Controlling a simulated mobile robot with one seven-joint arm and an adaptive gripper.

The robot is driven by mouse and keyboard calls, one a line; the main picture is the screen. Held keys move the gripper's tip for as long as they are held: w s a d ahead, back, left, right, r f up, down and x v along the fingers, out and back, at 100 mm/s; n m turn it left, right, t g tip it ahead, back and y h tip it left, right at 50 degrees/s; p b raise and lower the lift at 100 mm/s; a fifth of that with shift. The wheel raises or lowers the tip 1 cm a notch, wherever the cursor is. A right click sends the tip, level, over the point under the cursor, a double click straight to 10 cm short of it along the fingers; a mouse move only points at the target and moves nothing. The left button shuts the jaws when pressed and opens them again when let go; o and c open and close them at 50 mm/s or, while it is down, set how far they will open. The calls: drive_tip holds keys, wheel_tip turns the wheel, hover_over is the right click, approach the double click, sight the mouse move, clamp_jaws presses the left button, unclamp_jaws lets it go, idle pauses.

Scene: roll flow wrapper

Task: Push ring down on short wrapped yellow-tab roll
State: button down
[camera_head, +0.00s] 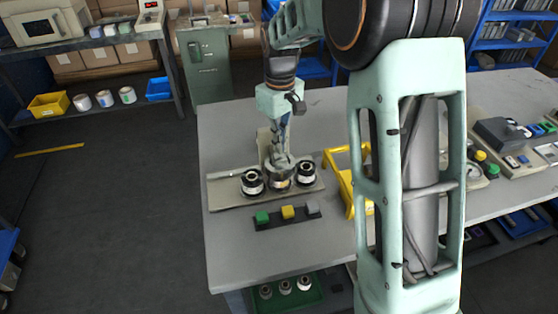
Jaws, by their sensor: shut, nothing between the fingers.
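Three short rolls with black tops and pale bodies stand in a row on a grey-beige fixture plate (225,192) on the table. They are the left roll (253,184), the middle roll (280,184) and the right roll (306,174). My gripper (281,165) is shut and points down over the middle roll, hiding most of its top. A little yellow shows at the middle roll, but I cannot make out a tab or a separate ring. I cannot tell whether my fingertips touch it.
In front of the plate lies a dark strip with a green block (263,217), a yellow block (288,212) and a grey block (312,207). A yellow frame (338,185) stands right of the plate, partly behind my arm. The table's left front (235,260) is clear.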

sight(280, 156)
drive_tip(key=shift+f+b, duration=1.35)
drive_tip(key=shift+f, duration=0.95)
drive_tip(key=shift+r, duration=0.15)
wheel_tip(280, 156, up, 8)
drive_tip(key=p, duration=0.6)
drive_tip(key=shift+r+p, duration=0.2)
drive_tip(key=shift+p, duration=0.15)
